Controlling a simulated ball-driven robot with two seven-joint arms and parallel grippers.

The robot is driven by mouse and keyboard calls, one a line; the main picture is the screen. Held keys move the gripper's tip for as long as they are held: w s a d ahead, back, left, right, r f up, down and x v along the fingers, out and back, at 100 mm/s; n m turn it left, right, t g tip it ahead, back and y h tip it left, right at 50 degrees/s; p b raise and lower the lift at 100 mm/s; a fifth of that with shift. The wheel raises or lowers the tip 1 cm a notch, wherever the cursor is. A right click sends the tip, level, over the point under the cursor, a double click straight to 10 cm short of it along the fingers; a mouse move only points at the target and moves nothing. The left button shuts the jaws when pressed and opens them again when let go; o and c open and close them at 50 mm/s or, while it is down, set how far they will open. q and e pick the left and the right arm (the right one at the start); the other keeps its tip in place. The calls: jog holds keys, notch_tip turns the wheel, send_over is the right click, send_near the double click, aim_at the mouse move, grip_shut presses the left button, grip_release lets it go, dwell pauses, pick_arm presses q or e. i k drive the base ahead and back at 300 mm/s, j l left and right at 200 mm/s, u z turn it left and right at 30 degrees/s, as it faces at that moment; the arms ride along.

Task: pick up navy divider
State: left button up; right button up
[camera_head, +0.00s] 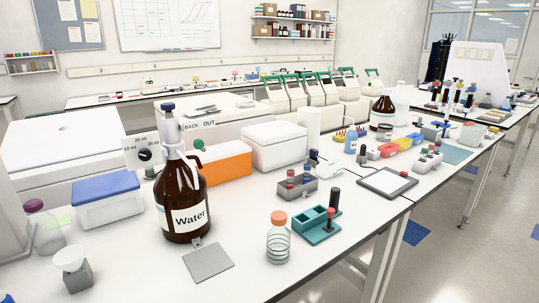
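No thing in view is clearly a navy divider. A dark navy upright shape (437,62) stands far back at the right, partly behind a white panel; it is too small to tell what it is. A small piece of something blue (8,298) shows at the bottom left corner, mostly cut off by the picture edge. Neither of my grippers is in view.
The near white bench holds a brown Water bottle (187,200), a grey square plate (208,262), a clear orange-capped bottle (278,240), a teal rack (320,225) and a blue-lidded box (106,203). Its front strip is mostly clear. Open floor (475,230) lies right.

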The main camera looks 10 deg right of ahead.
aim_at(313, 153)
jog(key=l+u, duration=0.5)
jog(key=l, duration=0.15)
jog(key=k+l+u, duration=0.1)
jog(key=l+u, duration=0.4)
jog(key=l, duration=0.15)
